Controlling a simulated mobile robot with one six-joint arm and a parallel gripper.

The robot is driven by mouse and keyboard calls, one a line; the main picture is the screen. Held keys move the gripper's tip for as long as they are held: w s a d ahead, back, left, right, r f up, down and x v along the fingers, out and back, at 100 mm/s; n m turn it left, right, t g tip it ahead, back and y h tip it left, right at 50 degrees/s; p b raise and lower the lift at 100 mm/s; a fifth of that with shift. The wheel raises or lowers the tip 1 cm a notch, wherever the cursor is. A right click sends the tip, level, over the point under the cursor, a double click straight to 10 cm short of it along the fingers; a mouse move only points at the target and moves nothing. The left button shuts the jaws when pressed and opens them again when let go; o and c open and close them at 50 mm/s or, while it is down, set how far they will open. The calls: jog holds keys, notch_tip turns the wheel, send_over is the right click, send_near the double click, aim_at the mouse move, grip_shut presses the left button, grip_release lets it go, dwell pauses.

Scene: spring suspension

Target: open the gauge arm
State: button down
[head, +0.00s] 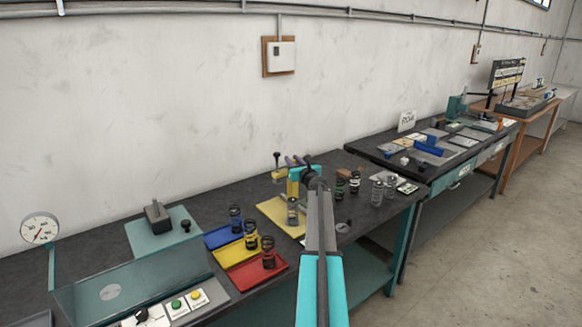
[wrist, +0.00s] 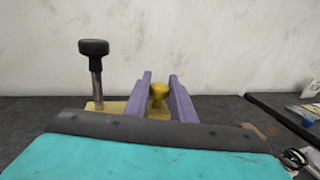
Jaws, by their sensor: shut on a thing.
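The gauge stand is a yellow plate (head: 275,210) on the dark bench, with a spring (head: 292,207) standing on it. A yellow bar, apparently the gauge arm (head: 278,177), shows at its top left; a post with a black knob (wrist: 93,48) rises from the bar's left end. My gripper (head: 290,160) is at the top of the stand. In the wrist view, the purple fingers of my gripper (wrist: 160,88) are on both sides of a yellow knob (wrist: 158,95) and shut on it. My wrist hides part of the stand in the head view.
Blue (head: 222,236), yellow (head: 237,250) and red (head: 262,275) trays with springs stand left of the stand. Several loose springs (head: 377,192) stand to its right. A clear guard (head: 130,285) and a dial (head: 40,228) are at far left. The wall is behind.

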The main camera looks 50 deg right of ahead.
jog(key=w, duration=0.3)
jog(key=shift+w+d, duration=0.25)
jog(key=shift+w, duration=0.1)
jog(key=c, duration=1.5)
grip_release()
jog(key=shift+s, duration=0.1)
jog(key=shift+b+v, duration=2)
jog(key=shift+v, duration=4.85)
